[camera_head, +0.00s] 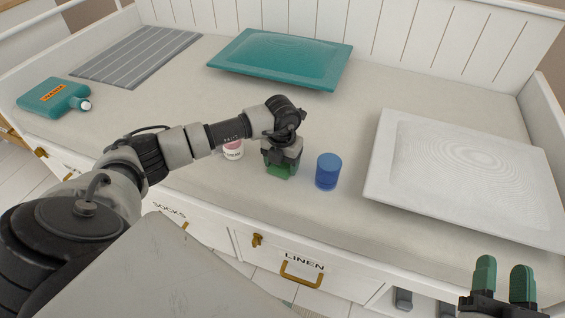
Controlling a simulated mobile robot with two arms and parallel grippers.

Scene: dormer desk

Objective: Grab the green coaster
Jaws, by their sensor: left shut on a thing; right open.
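My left gripper (281,166) points down at the middle of the desk's pale top. It is shut on a green thing, likely the green coaster (279,172), of which only a small part shows beneath the fingers. The rest of it is hidden by the gripper, and I cannot tell whether it touches the surface. My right gripper (503,281) is at the bottom right, open and empty, with green fingertips pointing up in the picture.
A blue cup-like cylinder (328,172) stands just right of my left gripper. A small white and pink jar (233,150) stands just left, partly behind my arm. A teal tray (281,60), a white tray (463,175), a grey striped mat (137,55) and a teal bottle (54,96) lie around.

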